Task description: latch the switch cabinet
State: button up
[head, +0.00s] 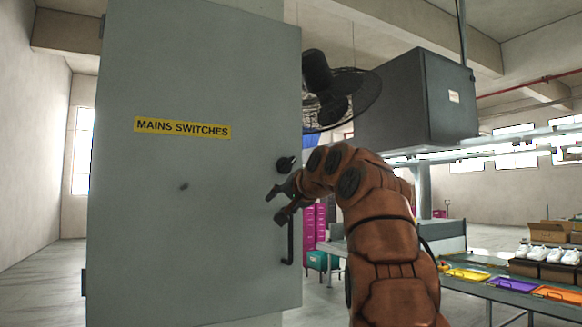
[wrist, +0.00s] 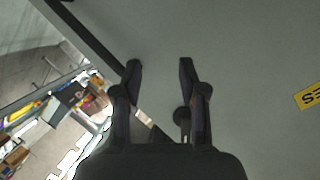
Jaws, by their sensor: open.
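The grey switch cabinet (head: 190,230) stands at the left of the head view, its broad door facing me with a yellow MAINS SWITCHES label (head: 182,128). A black turn latch (head: 285,164) sits near the door's right edge. A dark bar handle (head: 289,240) is below it, partly hidden by my gripper. My gripper (head: 281,203) is open and empty, just below the latch by the right edge. In the wrist view my gripper's open fingers (wrist: 160,72) point over the grey door. A dark round part, probably the latch, shows beside the right finger. I cannot tell whether the door is fully closed.
A dark grey box (head: 400,100) and a round fan (head: 345,95) are behind my arm. At the right, a bench carries coloured trays (head: 512,284) and white shoes on boxes (head: 550,252). Open floor (head: 40,280) lies left of the cabinet.

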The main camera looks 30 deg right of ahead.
aim_at(290, 165)
jog(key=s+d+r+t, duration=0.4)
jog(key=r, duration=0.6)
jog(key=shift+h, duration=0.4)
jog(key=w+p, duration=0.1)
jog(key=w, duration=0.1)
jog(key=w+p, duration=0.1)
jog(key=w, duration=0.1)
jog(key=w+d+p, duration=0.1)
jog(key=w+p, duration=0.1)
jog(key=shift+w+f, duration=0.15)
jog(key=shift+w, duration=0.1)
jog(key=shift+w+f+p, duration=0.15)
jog(key=shift+w+p, duration=0.15)
jog(key=shift+w, duration=0.35)
jog(key=shift+s, duration=0.1)
